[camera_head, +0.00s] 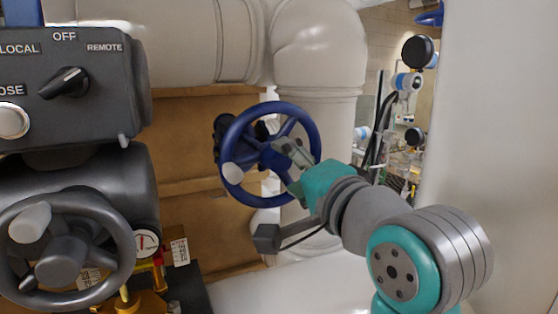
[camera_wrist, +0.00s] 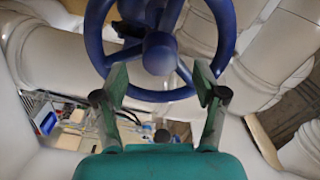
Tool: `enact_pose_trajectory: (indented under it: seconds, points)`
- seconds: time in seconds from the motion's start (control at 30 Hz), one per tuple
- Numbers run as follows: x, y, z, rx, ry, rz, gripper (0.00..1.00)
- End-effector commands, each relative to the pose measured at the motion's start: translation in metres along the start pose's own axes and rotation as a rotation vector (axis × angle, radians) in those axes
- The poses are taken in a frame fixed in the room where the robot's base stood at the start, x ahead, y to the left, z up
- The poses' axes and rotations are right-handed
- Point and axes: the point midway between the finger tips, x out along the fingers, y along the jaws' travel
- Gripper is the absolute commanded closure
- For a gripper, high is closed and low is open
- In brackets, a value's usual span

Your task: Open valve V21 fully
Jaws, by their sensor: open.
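A blue handwheel (camera_head: 231,122) with spokes and a pale grip knob (camera_head: 232,173) on its rim stands in front of a white pipe in the head view. No V21 label is readable on it. My gripper (camera_head: 292,163) is in front of the wheel's lower right part and covers some of it. In the wrist view the blue wheel (camera_wrist: 228,40) and its round hub (camera_wrist: 159,53) are straight ahead. My gripper (camera_wrist: 160,88) is open there, its two fingers apart below the hub. Nothing is seen held between them. I cannot tell whether a finger touches the wheel.
A dark actuator box (camera_head: 75,75) with LOCAL, OFF and REMOTE markings is at the left, above a grey handwheel (camera_head: 122,240). White pipes (camera_head: 318,45) run behind the blue wheel. A pale wall (camera_head: 497,110) closes the right side. Gauges (camera_head: 418,52) stand in the background.

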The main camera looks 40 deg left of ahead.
Motion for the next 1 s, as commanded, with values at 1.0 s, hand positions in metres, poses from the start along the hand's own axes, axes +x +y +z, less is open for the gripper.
enact_pose_trajectory:
  seconds: [1.0]
  points:
    - [0.046,0.000,0.000,-0.001,0.000,0.000,0.35]
